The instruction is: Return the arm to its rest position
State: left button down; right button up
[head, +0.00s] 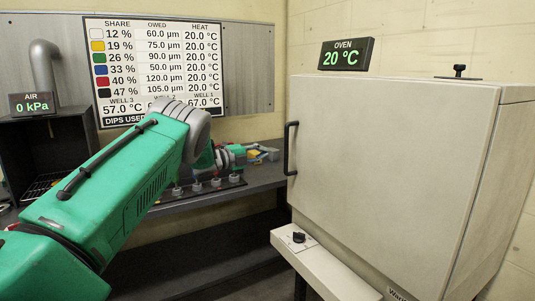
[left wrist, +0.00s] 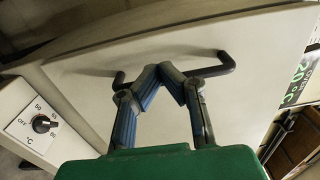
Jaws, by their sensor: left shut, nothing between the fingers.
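My left arm (head: 120,190), green with grey joints, reaches in from the left in the head view. Its wrist end is by the back bench, left of the oven, and the fingers are hard to make out there. In the left wrist view my left gripper (left wrist: 172,70) is shut and empty, its blue-padded fingers meeting at the tips. The dark oven door handle (left wrist: 222,66) shows behind the fingertips; I cannot tell the gap from this view. In the head view the handle (head: 291,148) stands clear to the right of the arm. My right gripper is not in view.
The large white oven (head: 390,170) has its door shut and fills the right side. Its control ledge (head: 320,265) with a knob juts out below. A bench (head: 262,180) carries several small items behind my arm. A dark box (head: 45,155) stands at left.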

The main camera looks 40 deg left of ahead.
pick_arm(q)
jog(key=s+a, duration=0.3)
jog(key=a, duration=0.4)
jog(key=shift+f, duration=0.2)
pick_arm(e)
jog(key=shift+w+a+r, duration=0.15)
pick_arm(q)
jog(key=shift+s+a, duration=0.15)
jog(key=shift+s, duration=0.05)
